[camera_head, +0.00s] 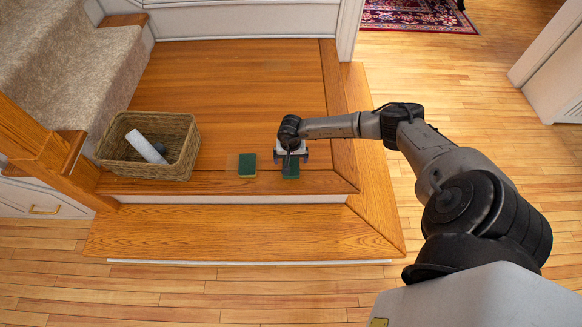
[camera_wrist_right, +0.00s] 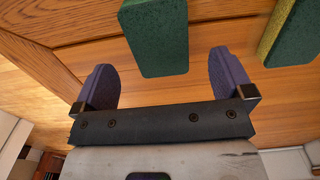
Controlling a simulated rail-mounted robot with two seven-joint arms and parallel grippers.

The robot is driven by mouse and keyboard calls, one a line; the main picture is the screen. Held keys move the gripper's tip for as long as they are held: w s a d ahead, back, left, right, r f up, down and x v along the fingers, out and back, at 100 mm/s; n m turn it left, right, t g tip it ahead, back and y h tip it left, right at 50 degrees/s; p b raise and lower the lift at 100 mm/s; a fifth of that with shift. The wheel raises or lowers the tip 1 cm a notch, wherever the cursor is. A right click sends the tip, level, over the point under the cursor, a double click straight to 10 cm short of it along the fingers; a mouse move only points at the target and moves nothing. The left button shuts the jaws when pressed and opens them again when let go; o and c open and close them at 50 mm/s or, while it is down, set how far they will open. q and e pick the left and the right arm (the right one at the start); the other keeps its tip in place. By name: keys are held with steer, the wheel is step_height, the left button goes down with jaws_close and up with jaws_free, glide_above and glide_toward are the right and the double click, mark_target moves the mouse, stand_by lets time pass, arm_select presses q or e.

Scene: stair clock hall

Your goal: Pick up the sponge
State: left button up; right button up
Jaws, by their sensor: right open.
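A dark green sponge (camera_head: 291,171) lies on the wooden landing, partly hidden under my right gripper (camera_head: 291,158). In the right wrist view this sponge (camera_wrist_right: 157,35) shows ahead and between the two purple fingers of the gripper (camera_wrist_right: 166,75), with a gap on each side. The right gripper is open and empty; I cannot tell its exact height above the sponge. A second sponge (camera_head: 247,165), green on top with a yellow side, lies to the left; it also shows at the right wrist view's right edge (camera_wrist_right: 292,35). My left gripper is not in view.
A wicker basket (camera_head: 188,150) holding a white roll (camera_head: 146,147) stands left on the landing. Carpeted stairs (camera_head: 65,55) and a wooden post (camera_head: 30,135) are farther left. The landing's front edge drops to a lower step (camera_head: 230,232). The landing behind the sponges is clear.

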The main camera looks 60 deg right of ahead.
mark_target(291, 164)
step_height(291, 164, down, 5)
steer(key=b, duration=0.3)
steer(key=shift+f+b, duration=0.1)
steer(key=shift+b, duration=0.25)
steer(key=shift+c, duration=0.3)
steer(key=c, duration=0.9)
steer(key=shift+c, duration=0.2)
